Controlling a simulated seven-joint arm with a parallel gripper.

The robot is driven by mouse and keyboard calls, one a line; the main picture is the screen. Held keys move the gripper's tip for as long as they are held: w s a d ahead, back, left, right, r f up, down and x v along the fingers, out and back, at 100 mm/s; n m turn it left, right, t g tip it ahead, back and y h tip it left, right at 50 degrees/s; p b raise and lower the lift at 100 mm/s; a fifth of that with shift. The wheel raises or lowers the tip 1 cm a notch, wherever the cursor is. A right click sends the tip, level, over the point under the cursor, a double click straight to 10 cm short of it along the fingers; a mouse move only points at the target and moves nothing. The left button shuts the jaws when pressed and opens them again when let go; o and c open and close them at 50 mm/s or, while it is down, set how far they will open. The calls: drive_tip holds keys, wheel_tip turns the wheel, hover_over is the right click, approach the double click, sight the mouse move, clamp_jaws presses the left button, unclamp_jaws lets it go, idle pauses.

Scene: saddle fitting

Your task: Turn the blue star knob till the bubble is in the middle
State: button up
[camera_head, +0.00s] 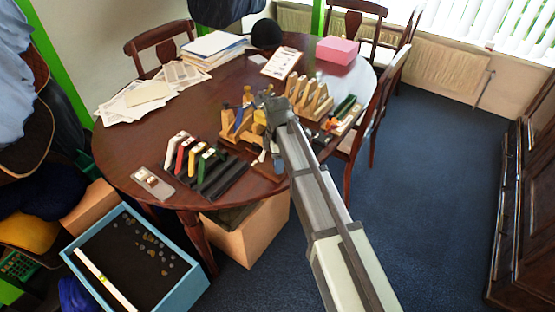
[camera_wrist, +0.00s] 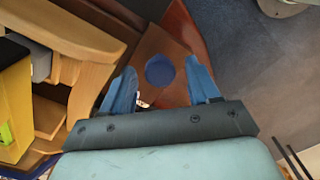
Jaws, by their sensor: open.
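The blue knob (camera_wrist: 160,70) shows in the wrist view as a dark blue, rounded shape. It appears between the blue fingers of my open gripper (camera_wrist: 161,84), slightly beyond their tips; I cannot tell whether they touch it. A yellow part with a bright green patch (camera_wrist: 5,134), perhaps the level vial, is at the left edge; no bubble can be made out. The knob cannot be picked out there.
Wooden racks (camera_head: 310,97) stand close to the right of my gripper. A dark rack with coloured handles (camera_head: 212,178) is at the left front of the table (camera_head: 125,165). Papers (camera_head: 135,100) lie at the back left. A blue-rimmed bin (camera_head: 180,292) stands on the floor.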

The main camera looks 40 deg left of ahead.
drive_tip(key=c, duration=1)
drive_tip(key=shift+m, duration=0.7)
drive_tip(key=shift+c, duration=0.2)
drive_tip(key=o, duration=1)
drive_tip(key=shift+o, duration=0.2)
wheel_tip(320, 180, up, 14)
